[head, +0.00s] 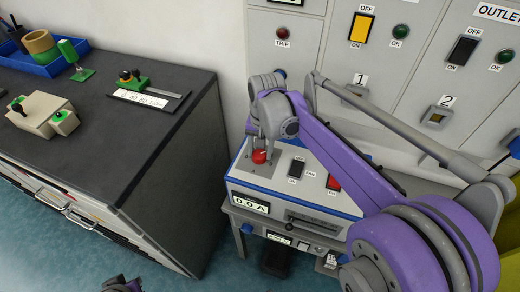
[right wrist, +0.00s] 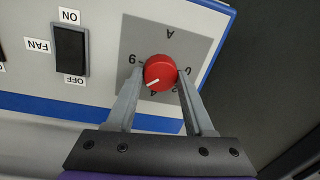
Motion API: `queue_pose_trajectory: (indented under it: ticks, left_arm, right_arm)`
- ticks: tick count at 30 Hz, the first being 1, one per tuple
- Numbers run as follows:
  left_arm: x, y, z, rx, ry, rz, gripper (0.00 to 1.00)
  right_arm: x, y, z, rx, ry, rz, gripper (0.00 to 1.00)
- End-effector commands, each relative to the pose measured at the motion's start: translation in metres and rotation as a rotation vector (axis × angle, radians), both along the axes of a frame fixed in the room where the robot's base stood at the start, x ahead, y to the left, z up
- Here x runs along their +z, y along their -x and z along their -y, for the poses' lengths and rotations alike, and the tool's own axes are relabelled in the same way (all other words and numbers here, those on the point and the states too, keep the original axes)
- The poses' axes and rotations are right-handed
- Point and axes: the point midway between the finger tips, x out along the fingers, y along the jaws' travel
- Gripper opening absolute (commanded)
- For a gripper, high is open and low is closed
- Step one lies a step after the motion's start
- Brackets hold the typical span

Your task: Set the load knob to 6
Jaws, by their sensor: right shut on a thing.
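The load knob (head: 260,156) is a round red knob on a grey plate at the top left of a white and blue bench unit. My right gripper (head: 260,146) reaches down over it from above. In the right wrist view the knob (right wrist: 160,72) sits between the two grey fingertips (right wrist: 161,74), shut on its sides. Its white mark points down-left in that view, near the 4 and on the side toward the 6. A finger partly hides the scale.
A FAN rocker switch (right wrist: 70,50) stands beside the knob plate. A display (head: 250,203) on the unit's front reads "00A". A dark-topped cabinet (head: 150,130) stands close on the left. Wall panels with switches (head: 362,28) rise behind.

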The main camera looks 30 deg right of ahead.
Motion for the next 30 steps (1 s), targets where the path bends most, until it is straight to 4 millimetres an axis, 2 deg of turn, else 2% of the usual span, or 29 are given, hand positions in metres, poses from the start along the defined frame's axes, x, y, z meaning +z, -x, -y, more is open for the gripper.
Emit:
queue_pose_trajectory:
  ticks: [19,20,24,30]
  left_arm:
    - [0.0001,0.0,0.0,0.0,0.0,0.0,0.0]
    - [0.0001,0.0,0.0,0.0,0.0,0.0,0.0]
    - [0.0001,0.0,0.0,0.0,0.0,0.0,0.0]
    - [0.0001,0.0,0.0,0.0,0.0,0.0,0.0]
  right_arm:
    - [0.0001,-0.0001,-0.0001,-0.052,0.0,0.001,0.0]
    - [0.0001,-0.0001,-0.0001,-0.051,0.0,0.001,0.56]
    - [0.0,-0.0001,-0.0001,-0.051,0.0,0.001,0.81]
    - [0.0,0.0,0.0,-0.051,0.0,0.001,0.83]
